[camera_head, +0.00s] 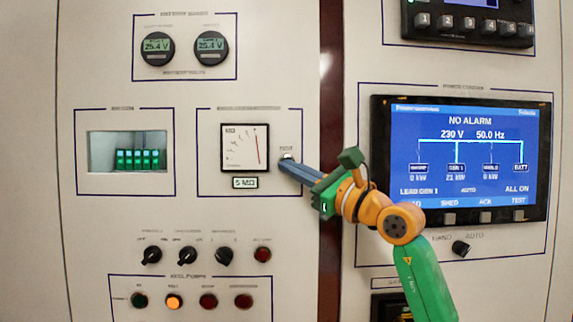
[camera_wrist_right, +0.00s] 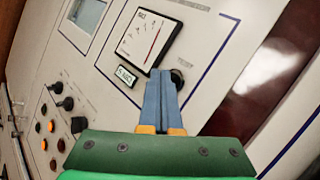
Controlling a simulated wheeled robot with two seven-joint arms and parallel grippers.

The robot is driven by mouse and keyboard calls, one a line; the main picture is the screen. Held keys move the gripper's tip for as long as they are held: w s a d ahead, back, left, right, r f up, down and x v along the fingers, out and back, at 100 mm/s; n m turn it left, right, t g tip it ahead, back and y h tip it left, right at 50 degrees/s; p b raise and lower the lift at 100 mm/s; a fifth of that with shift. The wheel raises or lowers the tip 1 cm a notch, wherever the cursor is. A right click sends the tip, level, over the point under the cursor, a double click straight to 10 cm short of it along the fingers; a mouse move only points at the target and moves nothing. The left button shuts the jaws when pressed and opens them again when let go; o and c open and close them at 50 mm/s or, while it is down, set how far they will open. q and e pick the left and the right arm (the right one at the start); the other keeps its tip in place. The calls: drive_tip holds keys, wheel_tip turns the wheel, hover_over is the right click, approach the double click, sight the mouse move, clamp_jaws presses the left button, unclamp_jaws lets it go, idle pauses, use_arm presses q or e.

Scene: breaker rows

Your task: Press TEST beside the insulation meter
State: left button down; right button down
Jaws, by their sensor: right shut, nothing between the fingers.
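The insulation meter (camera_head: 245,147) is a white square dial with a red needle, and it also shows in the wrist view (camera_wrist_right: 149,40). A small label reading 5 MΩ sits below it. The TEST button (camera_head: 287,156) is to the right of the meter, under a small TEST label, and shows as a dark round knob in the wrist view (camera_wrist_right: 177,77). My right gripper (camera_head: 283,163) is shut and empty, its blue-grey fingertips at the button's lower edge. I cannot tell whether they touch it. My left gripper is not in view.
A screen reading NO ALARM (camera_head: 460,155) is on the right panel, behind my right arm. Rotary switches (camera_head: 188,254) and several lamps (camera_head: 174,301) are below the meter. Two round gauges (camera_head: 184,47) are above. A dark vertical gap (camera_head: 331,70) separates the panels.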

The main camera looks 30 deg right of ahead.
idle(0.6)
drive_tip(key=shift+w+d+p, duration=0.25)
drive_tip(key=shift+w+p, duration=0.15)
drive_tip(key=shift+w+d+r+p, duration=0.1)
drive_tip(key=shift+w+d+p, duration=0.1)
drive_tip(key=shift+w+p, duration=0.25)
idle(0.5)
drive_tip(key=shift+s, duration=0.15)
drive_tip(key=shift+s+a+b, duration=0.4)
drive_tip(key=shift+s+b, duration=0.1)
drive_tip(key=shift+s, duration=0.1)
